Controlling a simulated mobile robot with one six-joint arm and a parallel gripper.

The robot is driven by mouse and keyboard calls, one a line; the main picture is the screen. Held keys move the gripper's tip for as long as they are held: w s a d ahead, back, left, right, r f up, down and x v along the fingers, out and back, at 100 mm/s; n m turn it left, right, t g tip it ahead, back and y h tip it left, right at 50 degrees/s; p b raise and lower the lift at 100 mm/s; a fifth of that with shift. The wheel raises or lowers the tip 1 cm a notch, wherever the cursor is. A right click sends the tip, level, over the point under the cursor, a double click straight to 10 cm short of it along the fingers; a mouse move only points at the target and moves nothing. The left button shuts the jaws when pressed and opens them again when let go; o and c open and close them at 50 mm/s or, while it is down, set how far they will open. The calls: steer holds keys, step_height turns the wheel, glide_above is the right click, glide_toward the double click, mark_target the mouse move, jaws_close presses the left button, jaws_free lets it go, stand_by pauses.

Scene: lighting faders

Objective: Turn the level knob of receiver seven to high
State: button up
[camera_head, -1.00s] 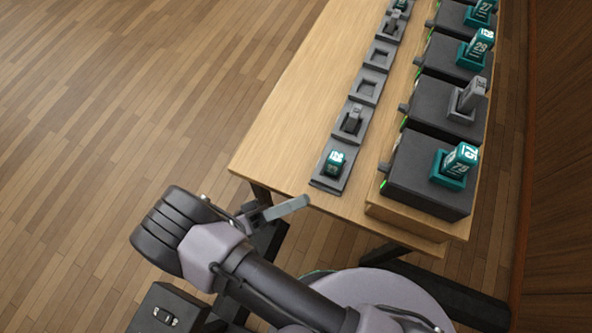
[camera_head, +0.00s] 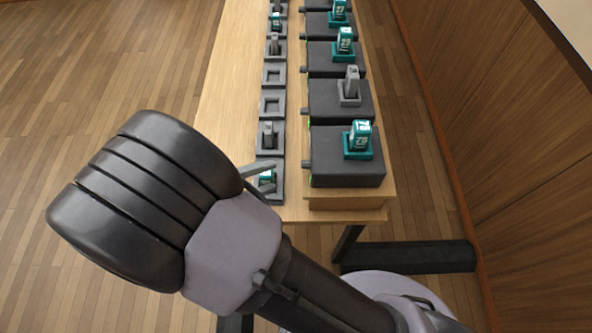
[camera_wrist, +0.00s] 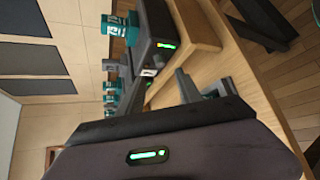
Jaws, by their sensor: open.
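Dark receiver boxes (camera_head: 335,178) stand in a row on a raised shelf along the table's right side. Small dark knobs stick out of their left faces, such as on the nearest box (camera_head: 306,164) and the one behind it (camera_head: 305,112). Teal or grey numbered blocks sit on top. The print is too small to tell surely which is receiver seven, and the knob settings cannot be read. My gripper (camera_head: 268,177) is open and empty, above the table's near end, left of the nearest box and apart from its knob. Its fingers also show in the wrist view (camera_wrist: 205,86).
A row of dark grey trays (camera_head: 272,104) lies left of the boxes; some are empty, others hold grey or teal blocks. The nearest tray's teal block (camera_head: 266,178) is partly hidden behind my gripper. Bare tabletop (camera_head: 232,100) runs along the left; a wooden wall (camera_head: 470,120) stands at right.

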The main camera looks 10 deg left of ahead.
mark_target(305, 165)
steer(key=b+x, duration=0.2)
steer(key=x, duration=0.7)
jaws_close()
